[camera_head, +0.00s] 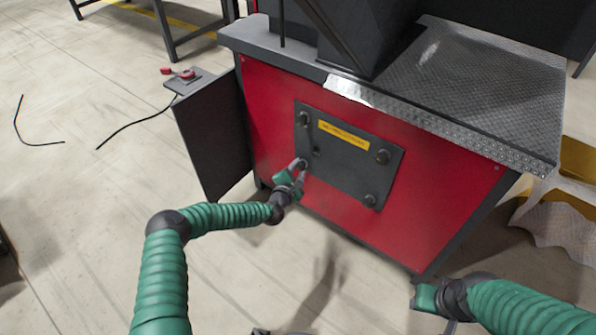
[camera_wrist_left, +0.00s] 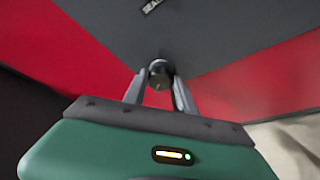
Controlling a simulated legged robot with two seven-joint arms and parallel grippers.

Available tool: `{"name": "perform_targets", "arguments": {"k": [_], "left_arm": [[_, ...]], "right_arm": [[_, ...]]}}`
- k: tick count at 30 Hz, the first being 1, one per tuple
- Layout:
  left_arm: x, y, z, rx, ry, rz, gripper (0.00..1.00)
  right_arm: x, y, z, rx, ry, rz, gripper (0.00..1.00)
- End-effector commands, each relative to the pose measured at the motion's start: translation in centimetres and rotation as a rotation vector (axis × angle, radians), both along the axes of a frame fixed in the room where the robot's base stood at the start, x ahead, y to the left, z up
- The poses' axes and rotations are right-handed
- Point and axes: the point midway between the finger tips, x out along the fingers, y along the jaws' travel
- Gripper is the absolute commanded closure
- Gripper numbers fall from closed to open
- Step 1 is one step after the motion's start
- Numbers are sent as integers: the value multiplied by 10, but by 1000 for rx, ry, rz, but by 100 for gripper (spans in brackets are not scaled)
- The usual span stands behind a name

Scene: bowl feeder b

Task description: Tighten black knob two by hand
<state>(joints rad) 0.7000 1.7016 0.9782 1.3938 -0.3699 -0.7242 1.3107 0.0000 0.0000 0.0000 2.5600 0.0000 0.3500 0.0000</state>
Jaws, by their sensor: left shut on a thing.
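A dark grey cover plate (camera_head: 345,175) with a yellow label is on the red front of the machine. Black knobs sit near its corners: upper left (camera_head: 304,118), upper right (camera_head: 382,157) and lower right (camera_head: 370,200). My left gripper (camera_head: 301,168) is at the plate's lower left corner, shut on the black knob there and partly hiding it. In the left wrist view this black knob (camera_wrist_left: 159,72) lies between the two fingertips of my left gripper (camera_wrist_left: 158,84). No number shows on the knobs. My right gripper (camera_head: 425,298) is low at the right, away from the plate; its fingers are unclear.
A dark side panel (camera_head: 213,135) stands out at the machine's left. A grey box with a red button (camera_head: 187,76) is beyond it. A metal tread-plate top (camera_head: 460,90) juts over the red front. The floor before the machine is clear.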

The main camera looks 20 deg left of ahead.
Motion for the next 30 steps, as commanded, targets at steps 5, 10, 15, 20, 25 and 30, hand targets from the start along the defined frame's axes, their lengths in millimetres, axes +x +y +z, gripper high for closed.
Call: {"name": "perform_targets", "arguments": {"k": [5, 10, 15, 20, 25, 30], "left_arm": [[-1, -3, -5, 158, -54, -5, 100], [-1, -5, -6, 310, -110, -7, 100], [-2, -5, -8, 459, -162, -8, 100], [-2, -5, -10, 586, -208, -8, 100], [-2, -6, -11, 695, -247, -11, 100], [-2, -5, -11, 772, -273, -11, 100]], "right_arm": [[0, 0, -9, 0, 0, 0, 64], [0, 0, -16, 0, 0, 0, 64], [0, 0, -23, 0, 0, 0, 64], [0, 0, -30, 0, 0, 0, 64], [0, 0, -36, 0, 0, 0, 64], [0, 0, -39, 0, 0, 0, 64]]}}
